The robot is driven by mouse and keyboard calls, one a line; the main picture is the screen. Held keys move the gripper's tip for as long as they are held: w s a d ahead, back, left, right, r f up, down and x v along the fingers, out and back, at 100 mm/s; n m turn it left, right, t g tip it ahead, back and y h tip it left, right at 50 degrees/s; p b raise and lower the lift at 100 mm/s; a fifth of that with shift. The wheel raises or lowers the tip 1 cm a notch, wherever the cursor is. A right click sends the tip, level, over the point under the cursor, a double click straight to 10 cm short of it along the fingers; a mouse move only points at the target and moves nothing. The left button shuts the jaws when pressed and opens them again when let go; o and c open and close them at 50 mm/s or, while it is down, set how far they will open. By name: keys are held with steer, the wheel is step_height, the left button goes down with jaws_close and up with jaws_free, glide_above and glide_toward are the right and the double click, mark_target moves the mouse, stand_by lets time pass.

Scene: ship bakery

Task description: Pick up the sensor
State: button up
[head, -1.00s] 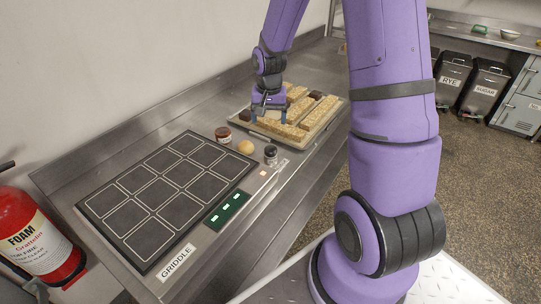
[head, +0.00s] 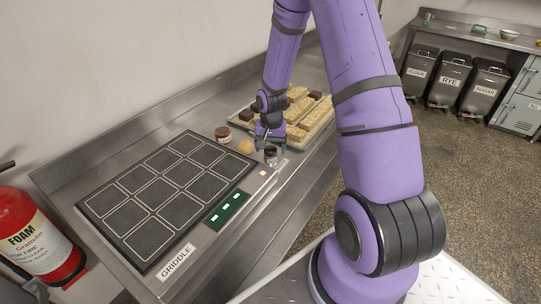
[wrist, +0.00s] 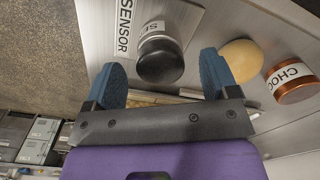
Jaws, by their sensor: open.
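The sensor (head: 270,156) is a small dark cylinder with a white label, standing on the counter past the griddle's right corner. In the wrist view the sensor (wrist: 160,58) has a black end and a label partly reading "SE", beside a "SENSOR" plate (wrist: 124,30). My gripper (head: 270,144) is just above or at the sensor; the head view does not show clearly whether they touch. In the wrist view my gripper (wrist: 161,70) is open, with blue fingers apart and the sensor showing between and beyond their tips. Nothing is held.
A tan ball-like item (head: 245,147) and a brown jar (head: 223,134) stand close to the left of the sensor. The black griddle (head: 165,195) lies in front. A tray (head: 322,131) of loaves is behind. A fire extinguisher (head: 36,235) stands at far left.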

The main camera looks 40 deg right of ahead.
mark_target(270, 154)
steer(key=shift+a+f, duration=0.1)
steer(key=shift+f, duration=1.85)
steer(key=shift+c, duration=0.2)
steer(key=c, duration=1.1)
steer(key=shift+r, duration=0.2)
